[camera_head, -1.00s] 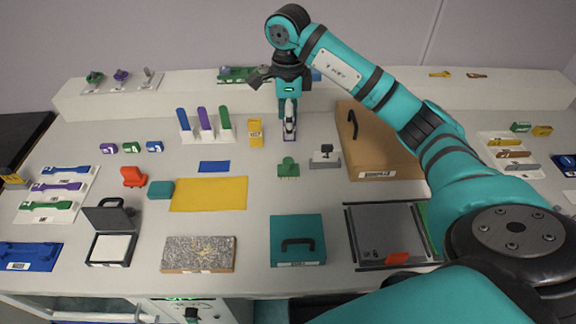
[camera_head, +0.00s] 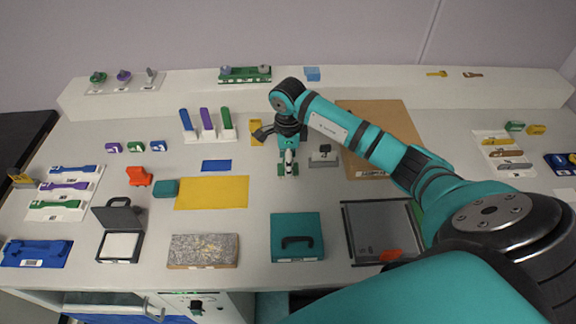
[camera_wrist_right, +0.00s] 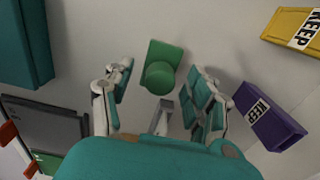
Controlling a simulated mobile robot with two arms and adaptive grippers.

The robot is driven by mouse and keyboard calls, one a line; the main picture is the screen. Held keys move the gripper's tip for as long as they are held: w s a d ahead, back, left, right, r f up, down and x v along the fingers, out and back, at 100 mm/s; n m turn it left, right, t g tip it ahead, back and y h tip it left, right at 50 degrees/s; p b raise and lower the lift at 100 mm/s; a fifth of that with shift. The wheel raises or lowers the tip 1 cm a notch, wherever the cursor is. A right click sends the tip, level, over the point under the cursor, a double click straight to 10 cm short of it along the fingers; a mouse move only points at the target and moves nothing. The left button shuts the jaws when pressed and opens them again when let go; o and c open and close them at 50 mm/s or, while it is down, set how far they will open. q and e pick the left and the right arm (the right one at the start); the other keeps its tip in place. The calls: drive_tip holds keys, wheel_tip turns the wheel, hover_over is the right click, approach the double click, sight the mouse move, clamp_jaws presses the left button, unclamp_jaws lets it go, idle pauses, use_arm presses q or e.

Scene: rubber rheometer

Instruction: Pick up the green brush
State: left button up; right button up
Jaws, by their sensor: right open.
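The green brush (camera_wrist_right: 160,76), a flat green block with a round knob, shows in the right wrist view. It sits on the worktop, ahead of and between my right gripper's fingertips. My right gripper (camera_wrist_right: 158,85) is open, and I see no contact with the brush. In the head view my right gripper (camera_head: 287,172) points down over the spot where the brush stands and mostly hides it. My left gripper is not in view.
A grey bracket (camera_head: 323,156) stands close to the right of the brush. A purple KEEP block (camera_wrist_right: 268,115) and a yellow KEEP block (camera_wrist_right: 294,30) are near. A teal case (camera_head: 297,252) lies toward the front. A yellow mat (camera_head: 212,193) lies to the left.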

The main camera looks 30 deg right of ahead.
clamp_jaws()
idle(0.4)
drive_tip(key=shift+r, duration=0.1)
wheel_tip(320, 180, up, 10)
drive_tip(key=b, duration=0.2)
drive_tip(key=shift+b, duration=0.3)
drive_tip(key=c, duration=0.8)
unclamp_jaws()
drive_tip(key=c, duration=0.3)
